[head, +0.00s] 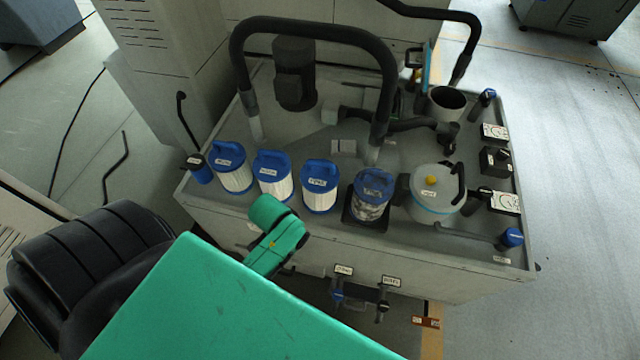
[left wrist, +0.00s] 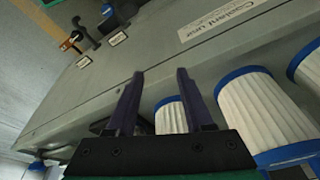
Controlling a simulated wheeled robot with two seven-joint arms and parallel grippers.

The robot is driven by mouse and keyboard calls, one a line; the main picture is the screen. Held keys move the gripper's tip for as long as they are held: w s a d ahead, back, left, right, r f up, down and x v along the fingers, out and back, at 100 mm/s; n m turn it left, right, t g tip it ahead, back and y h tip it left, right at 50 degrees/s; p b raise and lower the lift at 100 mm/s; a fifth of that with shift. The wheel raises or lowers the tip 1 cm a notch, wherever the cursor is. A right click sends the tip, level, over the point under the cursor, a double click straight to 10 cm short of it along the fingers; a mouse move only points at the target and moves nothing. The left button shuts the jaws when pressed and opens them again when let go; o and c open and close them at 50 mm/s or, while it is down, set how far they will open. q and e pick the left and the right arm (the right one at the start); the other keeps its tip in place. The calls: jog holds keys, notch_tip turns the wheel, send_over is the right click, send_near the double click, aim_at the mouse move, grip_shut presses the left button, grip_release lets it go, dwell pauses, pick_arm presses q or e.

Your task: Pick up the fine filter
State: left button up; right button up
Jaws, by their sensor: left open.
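Three clean filters with blue handled caps and white pleated sides stand in a row on the coolant unit: a left one (head: 235,181), a middle one (head: 275,187) and a right one (head: 320,201). Their small labels are hard to read; the right one's short label may say fine. My left gripper (left wrist: 160,73) is open and empty in the left wrist view. A pleated filter (left wrist: 171,118) shows behind and between its fingers, with a larger one (left wrist: 262,112) to the right. In the head view my green wrist is in front of the row, its fingertips hidden. My right gripper is out of view.
A dirty grey filter (head: 371,206) sits in a dark square holder right of the row. A lidded pot (head: 435,203) with a yellow knob stands beside it. A thick black hose (head: 312,28) arches behind the filters. Valves (head: 383,299) stick out of the unit's front (head: 470,279).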

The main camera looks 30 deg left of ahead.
pick_arm(q)
jog(key=w+d+r+m+h+p, duration=0.1)
jog(key=w+d+r+m, duration=0.35)
jog(key=r, duration=0.35)
jog(key=w+d+r+m+h, duration=0.1)
jog(key=w+d+r+m, duration=0.2)
jog(key=w+r, duration=0.35)
notch_tip(320, 180, up, 11)
jog(key=m+g+y, duration=0.2)
jog(key=m+g, duration=0.1)
jog(key=m, duration=0.2)
send_over(321, 165)
jog(key=shift+m, duration=0.25)
jog(key=f, duration=0.4)
jog(key=f+p, duration=0.1)
jog(key=f, duration=0.4)
jog(key=f+p, duration=0.1)
jog(key=f, duration=0.4)
jog(key=shift+w+a+f, duration=0.15)
jog(key=shift+w+a, duration=0.1)
jog(key=shift+w, duration=0.05)
grip_shut()
jog(key=shift+w, duration=0.1)
